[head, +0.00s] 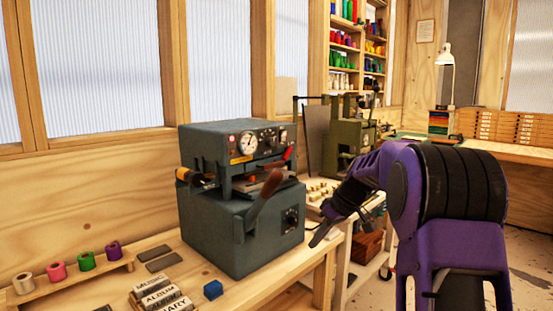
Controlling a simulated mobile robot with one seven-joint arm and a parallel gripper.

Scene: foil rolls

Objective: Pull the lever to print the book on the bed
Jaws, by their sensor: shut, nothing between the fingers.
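The grey-green foil press (222,228) stands on the wooden bench. A flat brown piece, which looks like the book (255,182), lies on the bed in the press opening, partly hidden by the lever. My gripper (316,241) is to the right of the press, pointing down and left. It is shut and empty, apart from the lever. My purple arm fills the right side.
Foil rolls (86,261) stand on a small rack at the left. A green machine (352,135) stands behind my gripper. The bench edge runs below it.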

